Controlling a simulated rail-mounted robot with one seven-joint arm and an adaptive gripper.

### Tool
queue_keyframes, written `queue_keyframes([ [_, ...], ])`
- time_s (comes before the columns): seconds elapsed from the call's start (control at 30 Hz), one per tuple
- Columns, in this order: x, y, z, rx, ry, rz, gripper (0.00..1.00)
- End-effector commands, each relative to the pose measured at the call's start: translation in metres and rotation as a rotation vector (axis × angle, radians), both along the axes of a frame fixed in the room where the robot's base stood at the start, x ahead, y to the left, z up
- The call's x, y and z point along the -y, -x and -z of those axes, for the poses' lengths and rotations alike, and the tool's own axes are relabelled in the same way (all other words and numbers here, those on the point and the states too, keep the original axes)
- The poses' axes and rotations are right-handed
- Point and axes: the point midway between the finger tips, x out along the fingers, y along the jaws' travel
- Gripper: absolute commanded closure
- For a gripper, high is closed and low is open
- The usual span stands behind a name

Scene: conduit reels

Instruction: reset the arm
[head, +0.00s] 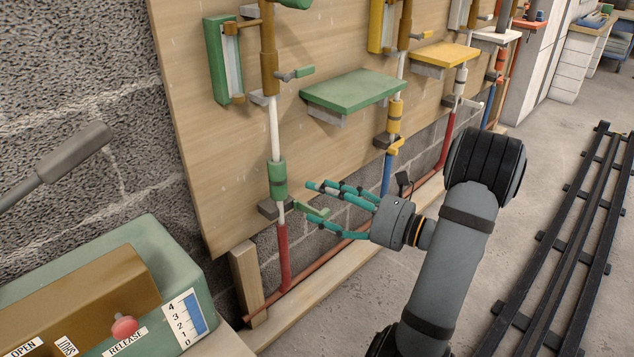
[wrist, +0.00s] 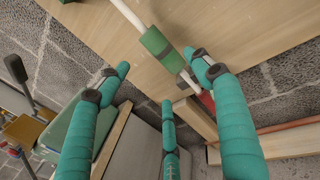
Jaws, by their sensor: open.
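My gripper (head: 322,205) has teal fingers with dark joints, spread open and empty. In the head view it is right of the lower green fitting (head: 279,181) on the leftmost pipe, close to a small green lever (head: 311,211). I cannot tell whether a finger touches the lever. In the wrist view the gripper (wrist: 158,88) shows its fingers apart, with the green fitting (wrist: 160,49) beyond them and a red pipe section (wrist: 206,101) partly behind the right finger.
A wooden board carries several pipes and a green shelf (head: 352,91). A green box (head: 165,257) with a red knob (head: 124,327) and labels stands at lower left. Dark rails (head: 566,235) run along the floor at right. A reddish pipe (head: 322,256) runs low along the wall.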

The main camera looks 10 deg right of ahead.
Motion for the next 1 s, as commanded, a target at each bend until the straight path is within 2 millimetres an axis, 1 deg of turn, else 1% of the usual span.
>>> queue_keyframes([
  [0.17,-0.003,-0.002,0.000,0.001,0.001,-0.002,0.35],
  [0.27,-0.010,-0.007,0.000,0.001,0.002,-0.004,0.35],
  [0.37,-0.022,-0.016,0.000,0.001,0.000,-0.005,0.35],
  [0.83,-0.099,-0.077,0.000,0.003,0.000,-0.005,0.35],
  [0.87,-0.095,-0.077,-0.014,0.004,0.000,0.002,0.35],
  [0.9,-0.094,-0.076,-0.022,0.003,-0.001,0.002,0.35],
  [1.0,-0.094,-0.076,-0.034,0.003,0.000,0.001,0.35],
])
